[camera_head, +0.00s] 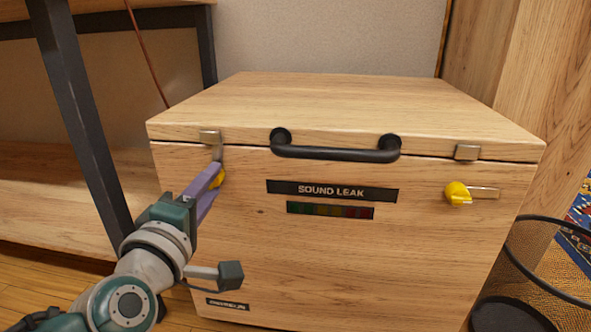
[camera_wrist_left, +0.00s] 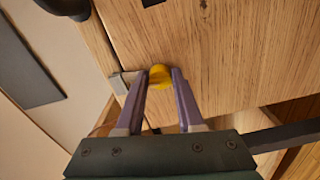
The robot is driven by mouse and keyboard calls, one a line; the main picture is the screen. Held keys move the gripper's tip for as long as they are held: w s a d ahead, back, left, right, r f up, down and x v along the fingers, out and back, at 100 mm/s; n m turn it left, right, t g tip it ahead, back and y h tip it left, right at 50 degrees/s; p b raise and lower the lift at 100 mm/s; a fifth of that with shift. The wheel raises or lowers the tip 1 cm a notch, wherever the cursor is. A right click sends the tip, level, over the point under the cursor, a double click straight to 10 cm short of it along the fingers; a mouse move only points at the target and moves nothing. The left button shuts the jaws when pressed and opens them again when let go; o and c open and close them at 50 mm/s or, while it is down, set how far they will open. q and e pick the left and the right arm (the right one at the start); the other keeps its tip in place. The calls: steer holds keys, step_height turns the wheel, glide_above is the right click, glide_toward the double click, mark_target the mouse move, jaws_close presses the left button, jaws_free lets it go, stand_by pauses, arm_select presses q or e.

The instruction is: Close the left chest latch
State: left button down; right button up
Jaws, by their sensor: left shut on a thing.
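The wooden chest (camera_head: 330,235) has its lid (camera_head: 345,100) down, with a thin dark seam below it. The left chest latch has a yellow knob (camera_head: 217,180), mostly hidden behind my gripper. Its metal bar (camera_head: 217,153) stands upright from the knob to the metal catch (camera_head: 208,136) on the lid edge. My left gripper (camera_head: 216,176) is shut on the knob. In the left wrist view, the knob (camera_wrist_left: 160,76) sits between the purple fingertips, with the catch (camera_wrist_left: 121,83) beside them. My right gripper is not in view.
The right latch's yellow knob (camera_head: 458,193) has its bar (camera_head: 484,192) lying sideways, below its own catch (camera_head: 467,152). A black handle (camera_head: 335,152) sticks out at front centre. A dark shelf frame (camera_head: 80,120) stands close left; a mesh bin (camera_head: 545,275) is at right.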

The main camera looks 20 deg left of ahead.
arm_select(q)
steer(key=shift+n, duration=1)
steer(key=c, duration=0.5)
jaws_free()
steer(key=shift+s+r, duration=0.1)
steer(key=p+v, duration=0.3)
steer(key=v, duration=0.6)
steer(key=shift+s+p, duration=0.4)
steer(key=shift+d, duration=0.1)
